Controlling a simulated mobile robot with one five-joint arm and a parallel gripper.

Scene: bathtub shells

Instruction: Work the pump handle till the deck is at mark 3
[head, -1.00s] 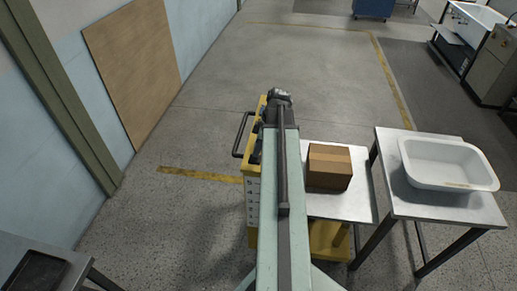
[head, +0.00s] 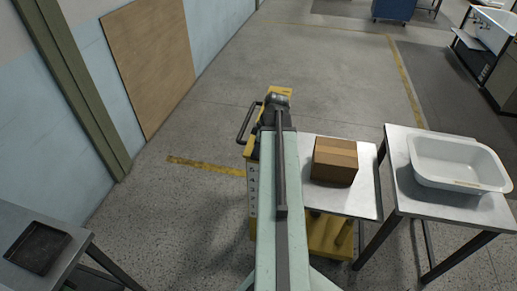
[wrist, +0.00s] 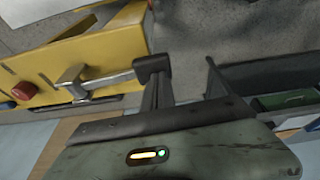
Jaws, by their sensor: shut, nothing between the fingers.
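The yellow lift cart (head: 332,235) stands ahead, with its pale steel deck (head: 340,203) low beside my arm and a cardboard box (head: 335,162) on it. A white number strip (head: 252,190) shows on its post; I cannot tell which mark the deck is at. In the wrist view, the pump handle, a silver lever (wrist: 108,80) with a black grip (wrist: 151,65), extends from the yellow body (wrist: 85,52). My gripper (wrist: 157,82) is shut and empty, its fingertips right at the black grip; I cannot tell whether they touch. In the head view my arm hides the fingers.
A steel table (head: 425,208) with a white tub (head: 460,163) stands right of the deck. A black bar handle (head: 246,123) juts left from the cart. A bench with a dark tray (head: 38,248) is at the lower left.

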